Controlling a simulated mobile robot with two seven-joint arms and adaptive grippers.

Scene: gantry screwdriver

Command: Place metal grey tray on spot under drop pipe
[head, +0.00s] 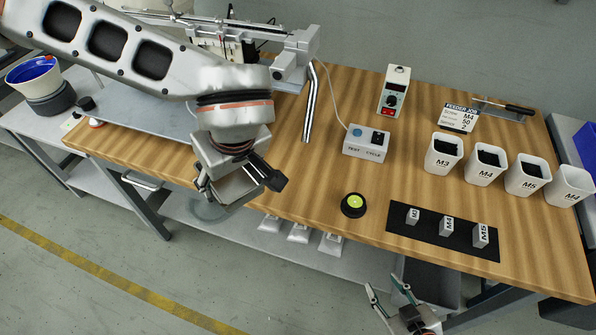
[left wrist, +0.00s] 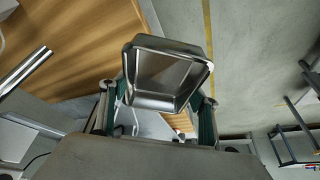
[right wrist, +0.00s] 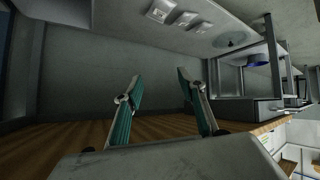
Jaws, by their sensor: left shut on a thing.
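The metal grey tray (head: 236,190) is held by my left gripper (head: 240,182) above the front edge of the bench, left of the middle. In the left wrist view the tray (left wrist: 166,70), an empty rectangular pan, sits between the two fingers, which are shut on it. The drop pipe (head: 309,108) is a bent silver tube behind and to the right of the tray; its end also shows in the left wrist view (left wrist: 22,72). No marked spot is clear below it. My right gripper (head: 388,292) is open and empty in front of the bench.
A control box (head: 366,143), a black-and-green button (head: 353,204) and a black mat (head: 442,232) with labelled blocks stand on the wooden bench (head: 290,183). Several white bins (head: 443,154) line the right side. Bench top between pipe and button is clear.

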